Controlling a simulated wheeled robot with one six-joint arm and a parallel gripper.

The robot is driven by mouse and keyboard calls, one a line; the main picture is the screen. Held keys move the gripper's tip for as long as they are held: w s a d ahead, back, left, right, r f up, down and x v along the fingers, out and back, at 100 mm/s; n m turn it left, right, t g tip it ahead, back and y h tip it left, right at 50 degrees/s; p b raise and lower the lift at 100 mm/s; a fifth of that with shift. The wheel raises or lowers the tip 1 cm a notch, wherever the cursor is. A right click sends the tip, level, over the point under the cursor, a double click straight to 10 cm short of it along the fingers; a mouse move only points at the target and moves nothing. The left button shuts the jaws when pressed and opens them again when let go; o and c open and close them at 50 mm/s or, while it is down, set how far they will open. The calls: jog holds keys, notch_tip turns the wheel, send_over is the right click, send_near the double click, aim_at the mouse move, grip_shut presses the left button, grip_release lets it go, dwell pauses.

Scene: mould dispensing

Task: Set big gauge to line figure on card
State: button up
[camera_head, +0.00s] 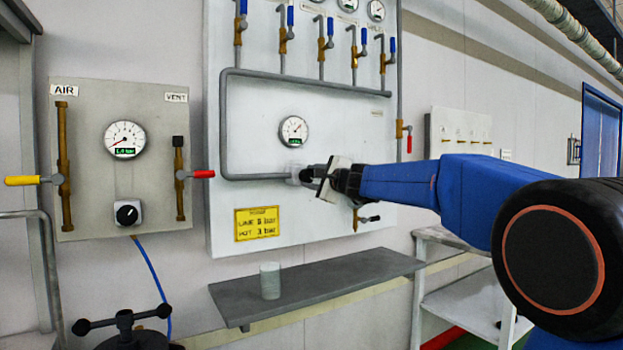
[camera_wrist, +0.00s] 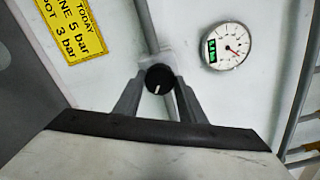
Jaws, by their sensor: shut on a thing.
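My gripper (camera_head: 318,178) is at the white board in the middle and is shut on a black knob (camera_wrist: 158,78). In the wrist view a finger is on each side of the knob, and its white mark points downward in the picture. A white round gauge (camera_head: 293,131) with a green display sits above the gripper; it also shows in the wrist view (camera_wrist: 227,46), its red needle toward the lower right. Its digits are too small to read surely. The yellow card (camera_head: 257,223) is at the board's lower left; in the wrist view the card (camera_wrist: 72,28) shows a line figure of 5 bar.
An AIR panel (camera_head: 88,200) at left has a gauge (camera_head: 125,140) showing about 1.0 bar and a black knob (camera_head: 127,213). Blue-handled valves (camera_head: 290,15) line the board's top. A grey shelf (camera_head: 330,280) below holds a pale cup (camera_head: 270,281).

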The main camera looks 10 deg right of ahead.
jog(key=o, duration=1)
jog(key=shift+o, duration=0.2)
jog(key=v, duration=1.7)
jog(key=shift+s, duration=0.2)
